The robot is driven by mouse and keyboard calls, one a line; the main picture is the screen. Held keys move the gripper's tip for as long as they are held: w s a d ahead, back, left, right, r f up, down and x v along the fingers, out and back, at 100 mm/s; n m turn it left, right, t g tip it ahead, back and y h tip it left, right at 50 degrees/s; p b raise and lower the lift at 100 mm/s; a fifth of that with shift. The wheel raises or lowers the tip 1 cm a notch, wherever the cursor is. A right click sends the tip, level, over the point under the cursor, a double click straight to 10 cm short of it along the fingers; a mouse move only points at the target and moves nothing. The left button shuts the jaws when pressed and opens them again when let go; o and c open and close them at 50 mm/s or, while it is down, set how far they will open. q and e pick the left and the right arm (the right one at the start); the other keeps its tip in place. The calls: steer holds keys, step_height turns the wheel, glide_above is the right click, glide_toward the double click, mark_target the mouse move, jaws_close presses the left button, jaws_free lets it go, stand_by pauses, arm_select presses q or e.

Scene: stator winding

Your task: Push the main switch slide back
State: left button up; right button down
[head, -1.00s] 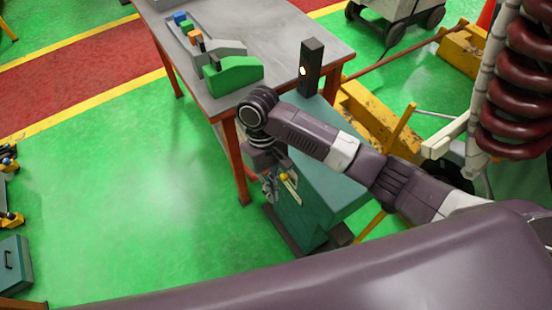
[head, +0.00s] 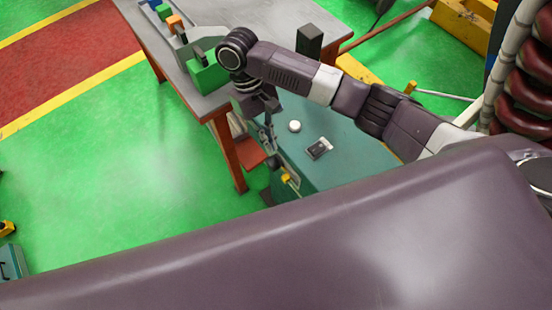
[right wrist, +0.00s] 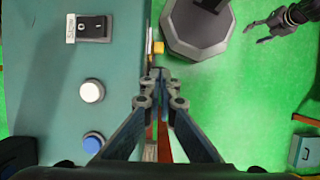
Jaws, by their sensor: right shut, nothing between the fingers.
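The teal cabinet (head: 345,150) stands below my right arm. A small yellow piece (head: 286,178), which may be the main switch slide, sits on its side face; it also shows in the right wrist view (right wrist: 158,47). My right gripper (head: 270,138) points down by the cabinet's left edge. In the right wrist view its fingertips (right wrist: 160,76) are together and empty, just nearer than the yellow piece; I cannot tell whether they touch anything. My left gripper (right wrist: 264,30) shows at the upper right of that view, fingers apart and empty.
On the cabinet top are a black rocker switch (right wrist: 95,27), a white button (right wrist: 92,91) and a blue button (right wrist: 93,142). A dark post (head: 309,40) stands behind. A grey table (head: 275,20) holds a green fixture (head: 205,75).

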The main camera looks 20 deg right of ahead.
mark_target(278, 166)
steer(key=shift+s+f, duration=0.1)
steer(key=shift+f, duration=0.35)
steer(key=p+x, duration=0.1)
steer(key=x, duration=0.7)
steer(key=shift+d+f, duration=0.1)
steer(key=shift+f, duration=0.4)
arm_select(q)
steer(key=shift+w+d+r, duration=0.1)
steer(key=shift+w+r, duration=0.65)
steer(key=shift+w, duration=0.05)
